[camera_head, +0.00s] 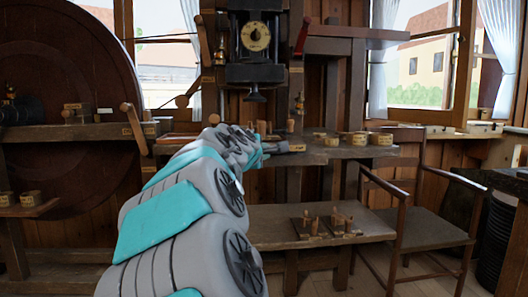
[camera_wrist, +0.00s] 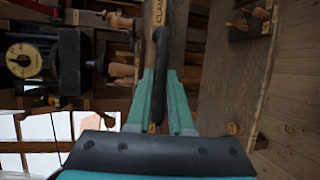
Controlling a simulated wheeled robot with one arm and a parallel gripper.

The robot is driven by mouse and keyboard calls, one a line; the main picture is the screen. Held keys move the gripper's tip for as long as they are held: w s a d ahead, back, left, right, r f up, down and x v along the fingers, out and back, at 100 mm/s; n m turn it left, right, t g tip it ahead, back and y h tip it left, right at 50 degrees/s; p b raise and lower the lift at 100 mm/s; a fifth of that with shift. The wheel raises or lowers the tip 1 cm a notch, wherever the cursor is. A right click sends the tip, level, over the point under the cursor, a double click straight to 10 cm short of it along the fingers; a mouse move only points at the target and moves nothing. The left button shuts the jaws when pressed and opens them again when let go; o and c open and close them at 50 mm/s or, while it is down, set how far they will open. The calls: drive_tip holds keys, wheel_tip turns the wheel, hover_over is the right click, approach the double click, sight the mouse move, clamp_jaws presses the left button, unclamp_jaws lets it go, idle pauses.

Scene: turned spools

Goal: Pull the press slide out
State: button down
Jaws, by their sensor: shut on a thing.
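The press (camera_head: 255,45) is a black block with a round brass dial, standing at the back of the bench; it shows sideways at the left of the wrist view (camera_wrist: 68,62). My gripper (camera_wrist: 161,78) is shut on a dark, bar-like handle (camera_wrist: 161,45) at the bench's front edge, below and slightly right of the press. I take this for the press slide's handle; the slide itself is mostly hidden. A label starting "CLAM" (camera_wrist: 158,12) lies beyond the handle. In the head view, my arm hides part of the bench front under the press.
Small labelled wooden pieces (camera_head: 357,138) stand on the bench to the right. A lower shelf (camera_head: 270,228) holds pegged blocks (camera_head: 341,225). A wooden armchair (camera_head: 428,215) stands at the right, and a large dark wheel (camera_head: 60,60) at the left.

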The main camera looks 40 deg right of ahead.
drive_tip(key=shift+f, duration=0.15)
drive_tip(key=c, duration=1.1)
unclamp_jaws()
drive_tip(key=v, duration=0.7)
drive_tip(key=shift+s+a, duration=0.25)
drive_tip(key=shift+a, duration=0.05)
